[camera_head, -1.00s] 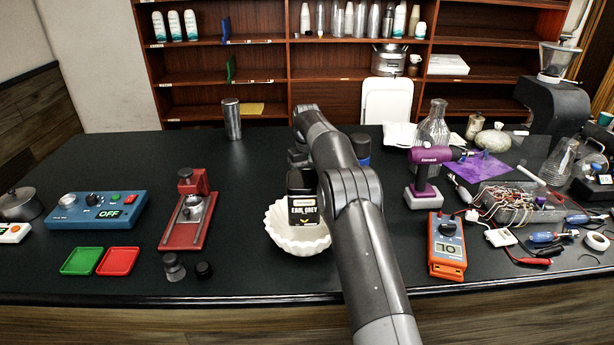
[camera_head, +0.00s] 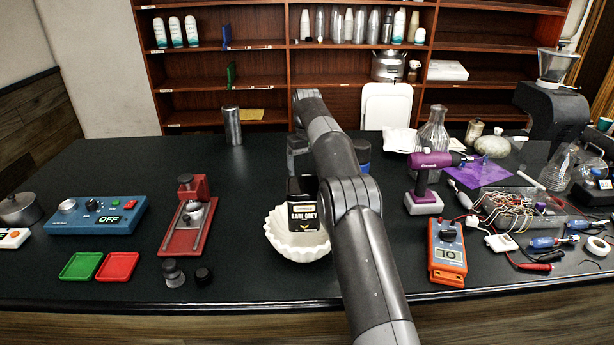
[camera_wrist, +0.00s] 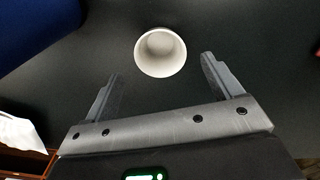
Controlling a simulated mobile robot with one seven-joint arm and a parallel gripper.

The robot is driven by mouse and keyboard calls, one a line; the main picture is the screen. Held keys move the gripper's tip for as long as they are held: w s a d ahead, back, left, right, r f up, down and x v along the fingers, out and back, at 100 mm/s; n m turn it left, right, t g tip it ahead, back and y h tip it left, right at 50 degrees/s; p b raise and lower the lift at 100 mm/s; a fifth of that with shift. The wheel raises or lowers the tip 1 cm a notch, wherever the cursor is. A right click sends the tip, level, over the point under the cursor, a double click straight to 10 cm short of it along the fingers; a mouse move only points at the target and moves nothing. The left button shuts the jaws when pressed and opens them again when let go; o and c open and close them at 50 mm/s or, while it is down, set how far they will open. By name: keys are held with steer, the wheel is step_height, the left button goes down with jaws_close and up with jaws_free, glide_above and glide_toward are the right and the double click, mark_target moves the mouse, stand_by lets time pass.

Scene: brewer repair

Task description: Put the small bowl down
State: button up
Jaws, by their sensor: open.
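The small bowl (camera_wrist: 160,72), plain and off-white, sits upright on the dark tabletop in the wrist view. It appears empty. My gripper (camera_wrist: 159,68) is open, with one finger on each side below the bowl in the picture. The bowl lies just beyond the fingertips, and neither finger appears to touch it.
A larger fluted white bowl (camera_head: 283,242) holds a black Earl Grey tin (camera_head: 303,212), left of my arm. A blue container (camera_head: 361,150) stands behind the arm. A metal cylinder (camera_head: 232,126) stands at the back. The tabletop between the cylinder and fluted bowl is clear.

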steer(key=s+d+r+m+t, duration=0.1)
steer(key=s+d+r, duration=0.1)
steer(key=s+r, duration=0.4)
steer(key=s+d+r+t, duration=0.1)
steer(key=s+d+r, duration=0.15)
steer(key=r, duration=0.65)
steer(key=s+d+r+m, duration=0.1)
steer(key=s+r, duration=0.2)
steer(key=s, duration=0.4)
steer(key=s+d+r, duration=0.1)
steer(key=s+r, duration=0.1)
steer(key=s, duration=0.5)
steer(key=s+d+f+t, duration=0.1)
steer(key=s+f, duration=0.2)
steer(key=s, duration=0.7)
steer(key=s+d+f+m+t, duration=0.1)
steer(key=s+f, duration=0.3)
steer(key=s, duration=0.6)
steer(key=s+d+f+m+t, duration=0.1)
steer(key=s+f, duration=0.3)
steer(key=s, duration=0.6)
steer(key=shift+s+d+t, duration=0.25)
steer(key=shift+d+t, duration=0.05)
steer(key=shift+d, duration=0.2)
